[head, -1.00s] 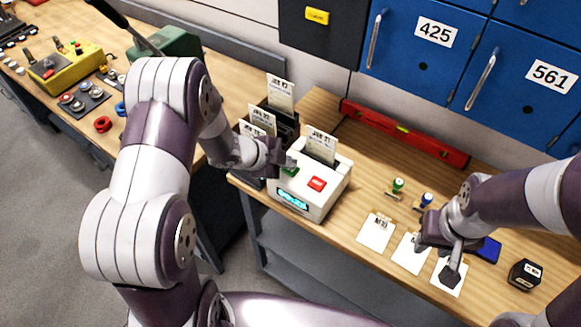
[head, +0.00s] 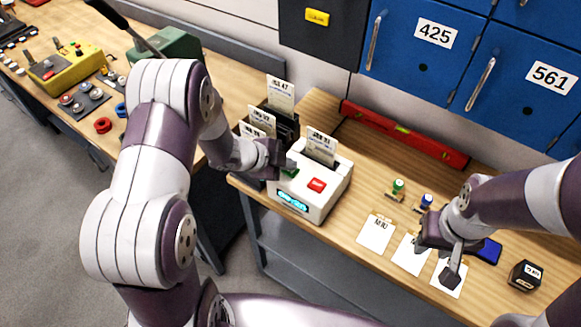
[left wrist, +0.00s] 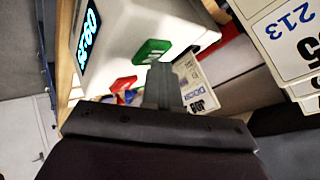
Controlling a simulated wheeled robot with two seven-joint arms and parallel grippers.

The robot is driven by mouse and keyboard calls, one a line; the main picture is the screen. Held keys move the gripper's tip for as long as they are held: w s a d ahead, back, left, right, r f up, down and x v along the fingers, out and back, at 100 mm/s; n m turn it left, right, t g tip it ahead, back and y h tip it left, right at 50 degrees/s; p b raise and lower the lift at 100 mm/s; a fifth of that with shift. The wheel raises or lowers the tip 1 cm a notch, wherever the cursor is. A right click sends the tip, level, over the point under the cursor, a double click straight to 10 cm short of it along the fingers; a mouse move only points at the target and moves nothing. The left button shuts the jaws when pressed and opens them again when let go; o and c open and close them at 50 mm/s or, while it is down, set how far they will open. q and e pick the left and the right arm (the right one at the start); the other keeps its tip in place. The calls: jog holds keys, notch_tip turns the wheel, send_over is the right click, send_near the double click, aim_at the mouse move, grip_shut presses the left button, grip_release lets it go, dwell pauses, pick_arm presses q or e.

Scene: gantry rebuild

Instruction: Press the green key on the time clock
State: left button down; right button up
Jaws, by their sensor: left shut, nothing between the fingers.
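The time clock (head: 325,195) is a white box with a lit cyan display, a red key (head: 317,184) and a green key (head: 290,172), and a card stands up out of its top. My left gripper (head: 288,162) is shut and empty at the green key, partly covering it in the head view. In the left wrist view, the shut fingertips (left wrist: 162,72) are close beside the green key (left wrist: 152,51); I cannot tell whether they touch it. The red key (left wrist: 123,85) lies to their left.
A dark rack of time cards (head: 281,97) stands just behind and left of the clock. A red level (head: 405,133) lies along the back of the bench. Blue lockers stand behind.

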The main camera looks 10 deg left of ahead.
aim_at(287, 172)
pick_arm(q)
jog(key=shift+r+p, duration=0.5)
jog(key=shift+r, duration=0.15)
notch_tip(287, 172, up, 5)
jog(key=p, duration=0.5)
jog(key=shift+r, duration=0.1)
dwell(0.3)
